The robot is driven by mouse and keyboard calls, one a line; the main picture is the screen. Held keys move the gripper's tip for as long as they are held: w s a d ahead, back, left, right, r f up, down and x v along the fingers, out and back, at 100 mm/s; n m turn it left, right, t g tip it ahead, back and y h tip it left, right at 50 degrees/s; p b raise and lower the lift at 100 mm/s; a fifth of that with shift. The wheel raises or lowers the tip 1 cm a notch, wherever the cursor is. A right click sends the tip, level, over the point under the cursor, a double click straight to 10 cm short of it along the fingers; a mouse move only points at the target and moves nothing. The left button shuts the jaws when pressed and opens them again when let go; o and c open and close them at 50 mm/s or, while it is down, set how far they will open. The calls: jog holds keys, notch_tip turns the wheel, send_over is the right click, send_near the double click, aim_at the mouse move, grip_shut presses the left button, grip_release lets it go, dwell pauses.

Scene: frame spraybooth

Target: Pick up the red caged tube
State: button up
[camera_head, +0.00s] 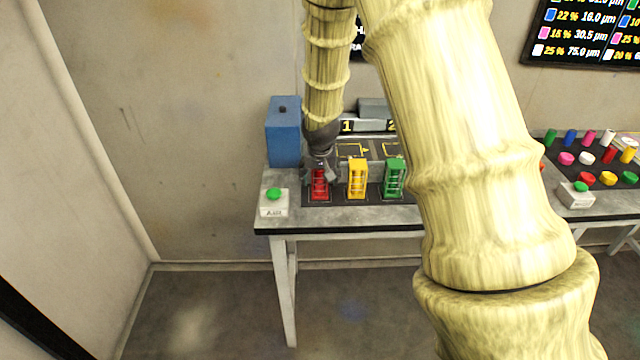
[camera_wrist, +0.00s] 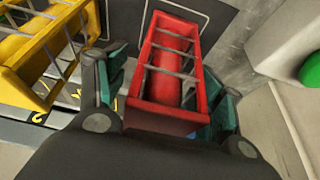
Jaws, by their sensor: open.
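The red caged tube (camera_head: 319,189) stands on the dark mat at the left part of the table, first in a row of caged tubes. My gripper (camera_head: 320,172) is right above and at it in the head view, hiding its upper part. In the wrist view the red caged tube (camera_wrist: 172,75) shows a red frame with grey bars around a red cylinder. The fingers of my gripper (camera_wrist: 165,105) are open, one on each side of its near end. I cannot tell whether they touch it.
A yellow caged tube (camera_head: 357,178) stands close to the right, and a green one (camera_head: 394,177) beyond it. A white box with a green button (camera_head: 273,203) sits to the left. A blue box (camera_head: 284,131) stands behind. The floor in front is clear.

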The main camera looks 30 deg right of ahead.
jog(key=shift+c, duration=0.2)
jog(key=c, duration=1.2)
jog(key=shift+r, duration=0.1)
jog(key=shift+c, duration=0.2)
